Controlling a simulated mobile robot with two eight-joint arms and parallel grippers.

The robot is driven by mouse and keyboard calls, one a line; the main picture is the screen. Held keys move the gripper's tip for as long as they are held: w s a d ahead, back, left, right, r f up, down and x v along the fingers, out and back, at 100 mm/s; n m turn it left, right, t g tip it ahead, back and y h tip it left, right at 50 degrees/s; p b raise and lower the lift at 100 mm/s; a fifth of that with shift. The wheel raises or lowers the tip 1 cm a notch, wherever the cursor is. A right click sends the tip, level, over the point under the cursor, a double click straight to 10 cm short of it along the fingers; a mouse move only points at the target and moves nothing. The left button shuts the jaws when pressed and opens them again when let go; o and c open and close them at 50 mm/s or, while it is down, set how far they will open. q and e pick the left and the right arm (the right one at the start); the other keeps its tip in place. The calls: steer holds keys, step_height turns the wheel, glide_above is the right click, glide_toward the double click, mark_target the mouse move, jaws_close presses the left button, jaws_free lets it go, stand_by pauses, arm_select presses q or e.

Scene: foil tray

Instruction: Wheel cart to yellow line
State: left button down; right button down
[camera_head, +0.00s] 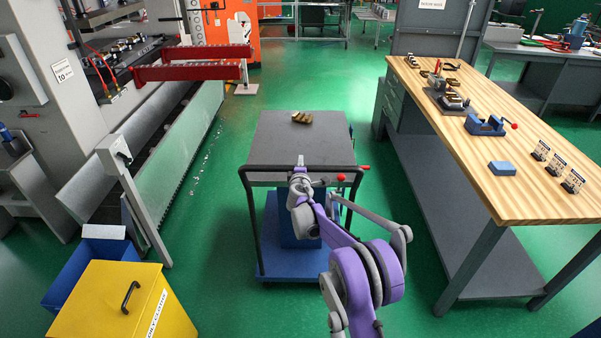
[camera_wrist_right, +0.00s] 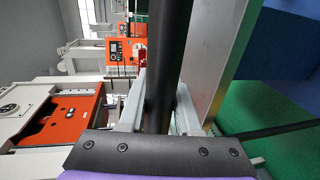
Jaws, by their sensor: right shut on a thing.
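The cart (camera_head: 278,127) stands on the green floor in the middle of the head view. It has a grey top, a blue lower deck (camera_head: 273,252) and a black push handle (camera_head: 246,205) at its near end. My right gripper (camera_head: 300,168) is shut on the handle's crossbar near its middle. The right wrist view shows the black bar (camera_wrist_right: 165,45) between the fingers (camera_wrist_right: 158,103). A small brass-coloured part (camera_head: 302,117) lies on the cart top. No yellow line shows in these views. My left gripper is out of view.
A wooden-topped workbench (camera_head: 450,140) stands right of the cart. A grey machine with a red two-armed fixture (camera_head: 192,72) is on the left. A yellow bin (camera_head: 120,305) stands at the near left. Green floor (camera_head: 285,88) is open beyond the cart.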

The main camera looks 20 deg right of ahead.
steer(key=shift+w+d+r, duration=0.1)
steer(key=shift+w+d, duration=0.1)
steer(key=shift+w, duration=0.35)
steer(key=shift+w+d, duration=0.15)
steer(key=shift+w, duration=0.4)
steer(key=c, duration=0.9)
jaws_free()
steer(key=shift+c, duration=0.2)
steer(key=o, duration=0.3)
steer(key=shift+w, duration=0.2)
steer(key=shift+o, duration=0.2)
steer(key=shift+s, duration=0.1)
